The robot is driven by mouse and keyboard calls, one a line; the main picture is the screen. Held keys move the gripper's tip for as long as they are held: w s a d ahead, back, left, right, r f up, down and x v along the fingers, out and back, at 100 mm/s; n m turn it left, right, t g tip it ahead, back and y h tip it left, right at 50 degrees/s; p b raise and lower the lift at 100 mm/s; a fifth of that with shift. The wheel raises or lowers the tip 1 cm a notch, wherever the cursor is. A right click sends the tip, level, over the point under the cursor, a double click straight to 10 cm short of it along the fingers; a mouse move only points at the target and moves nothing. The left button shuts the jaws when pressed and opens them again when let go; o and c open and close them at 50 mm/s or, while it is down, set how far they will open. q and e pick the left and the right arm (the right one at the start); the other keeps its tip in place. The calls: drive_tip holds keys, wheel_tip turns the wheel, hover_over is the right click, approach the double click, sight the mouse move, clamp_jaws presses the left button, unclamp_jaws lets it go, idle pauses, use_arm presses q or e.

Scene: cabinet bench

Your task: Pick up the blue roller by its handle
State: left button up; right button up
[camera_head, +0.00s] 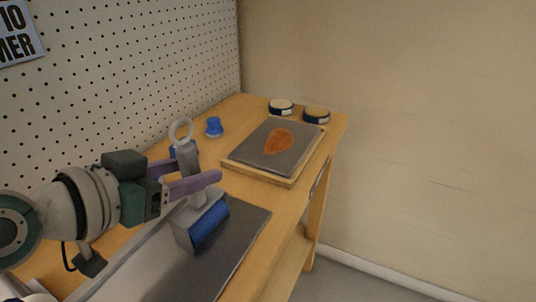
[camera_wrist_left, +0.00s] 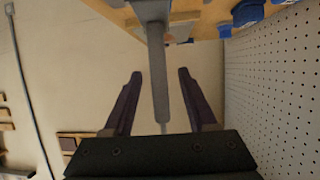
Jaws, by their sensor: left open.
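The blue roller (camera_head: 208,228) stands upright on a dark grey tray (camera_head: 245,228), with a blue face on a grey block. Its grey handle (camera_head: 188,160) rises from the block and ends in a ring. My left gripper (camera_head: 196,168) is open, with its purple fingers on either side of the handle. In the left wrist view, the grey handle (camera_wrist_left: 158,70) runs between the two open fingers (camera_wrist_left: 157,75) with gaps on both sides. Whether a finger touches it I cannot tell. My right gripper is not in view.
A wooden board with a grey plate (camera_head: 302,143) and an orange-brown patch (camera_head: 279,142) lies farther back on the bench (camera_head: 242,105). A blue cup-like object (camera_head: 214,127) and two round tins (camera_head: 316,115) stand near it. The pegboard wall (camera_head: 130,60) is at left.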

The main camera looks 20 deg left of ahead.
sight(198, 170)
use_arm(q)
drive_tip(key=x, duration=0.3)
drive_tip(key=shift+w+f, duration=0.15)
drive_tip(key=shift+c, duration=0.2)
clamp_jaws()
idle(1.1)
